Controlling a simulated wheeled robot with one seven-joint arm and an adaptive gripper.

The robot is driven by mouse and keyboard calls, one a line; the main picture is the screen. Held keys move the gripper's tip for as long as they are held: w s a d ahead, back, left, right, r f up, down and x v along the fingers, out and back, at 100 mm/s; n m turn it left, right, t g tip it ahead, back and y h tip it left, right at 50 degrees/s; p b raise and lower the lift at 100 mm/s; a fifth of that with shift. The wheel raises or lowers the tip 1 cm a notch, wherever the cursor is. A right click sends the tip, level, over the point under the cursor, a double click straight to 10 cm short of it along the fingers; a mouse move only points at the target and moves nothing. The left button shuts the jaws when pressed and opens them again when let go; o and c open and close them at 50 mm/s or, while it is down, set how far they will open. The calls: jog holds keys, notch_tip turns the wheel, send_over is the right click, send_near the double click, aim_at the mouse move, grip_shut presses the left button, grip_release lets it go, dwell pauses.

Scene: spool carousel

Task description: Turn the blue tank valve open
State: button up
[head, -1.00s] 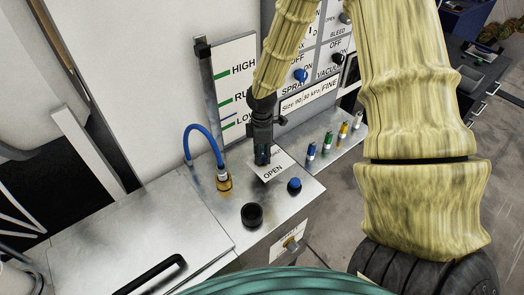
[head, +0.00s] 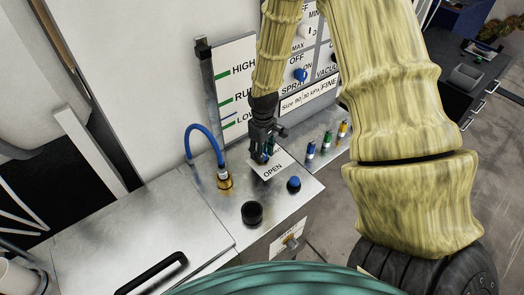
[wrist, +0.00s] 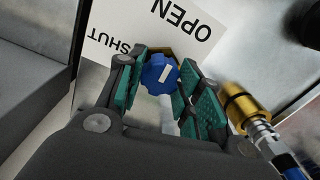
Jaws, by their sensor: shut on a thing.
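The blue tank valve (wrist: 155,76) is a blue knob with a white mark, seen between my fingers in the wrist view. The mark slants towards the upper right, on the side of the word OPEN on the white label (wrist: 185,48); SHUT is at the label's left. My gripper (wrist: 158,88) is shut on the knob, with a teal pad on either side of it. In the head view my gripper (head: 264,156) points down at the label (head: 268,172) on the metal bench top, and hides most of the valve.
A brass fitting with a blue hose (head: 224,180) stands close left of my gripper. A black knob (head: 252,213) and another blue knob (head: 294,184) are nearer the front. Several coloured small cylinders (head: 311,151) stand at the right. A level board (head: 233,75) and a switch panel rise behind.

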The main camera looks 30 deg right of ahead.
jog(key=shift+w+r+m, duration=0.1)
jog(key=shift+w+m, duration=0.05)
jog(key=shift+m, duration=0.15)
dwell(0.4)
jog(key=o, duration=1)
jog(key=shift+o, duration=0.2)
notch_tip(320, 180, up, 12)
jog(key=shift+d, duration=0.25)
